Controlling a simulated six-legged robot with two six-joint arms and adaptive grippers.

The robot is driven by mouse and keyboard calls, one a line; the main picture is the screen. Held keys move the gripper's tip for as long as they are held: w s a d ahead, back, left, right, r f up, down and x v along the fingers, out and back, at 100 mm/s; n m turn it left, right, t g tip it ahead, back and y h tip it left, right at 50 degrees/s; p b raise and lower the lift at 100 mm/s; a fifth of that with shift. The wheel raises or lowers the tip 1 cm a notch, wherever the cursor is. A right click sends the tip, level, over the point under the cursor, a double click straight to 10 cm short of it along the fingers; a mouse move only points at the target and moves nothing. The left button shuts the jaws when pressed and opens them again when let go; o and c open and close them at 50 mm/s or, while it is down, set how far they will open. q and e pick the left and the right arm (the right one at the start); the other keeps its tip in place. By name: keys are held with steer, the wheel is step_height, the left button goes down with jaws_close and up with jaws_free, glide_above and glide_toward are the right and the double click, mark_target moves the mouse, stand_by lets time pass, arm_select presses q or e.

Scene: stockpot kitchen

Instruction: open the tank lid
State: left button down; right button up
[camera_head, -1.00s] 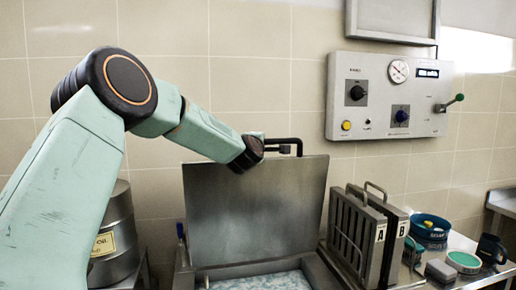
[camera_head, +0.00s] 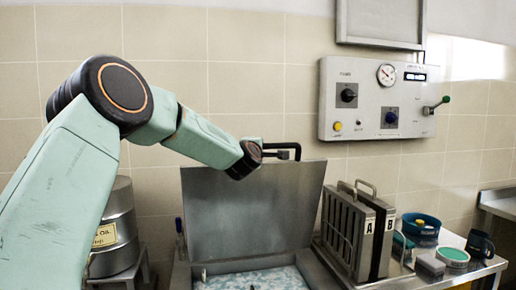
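The grey metal tank lid (camera_head: 255,212) stands raised, close to upright, at the back of the tank. Below it the tank opening (camera_head: 250,281) shows pale, blue-white speckled contents. My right gripper is not in view.
A metal oil drum (camera_head: 117,230) stands at the left. Plates in a rack marked A and B (camera_head: 350,228) stand right of the tank. A blue tub (camera_head: 421,226), green-topped tin (camera_head: 453,257) and dark mug (camera_head: 480,246) are on the right table. A control panel (camera_head: 378,97) hangs on the wall.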

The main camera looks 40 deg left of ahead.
arm_select(q)
steer(key=shift+s+d+f, duration=0.15)
steer(key=shift+d+f, duration=0.05)
steer(key=shift+d, duration=0.05)
steer(key=c, duration=1.3)
jaws_free()
steer(key=shift+a, duration=0.1)
steer(key=shift+o, duration=0.2)
steer(key=shift+r, duration=0.1)
steer(key=v, duration=1.2)
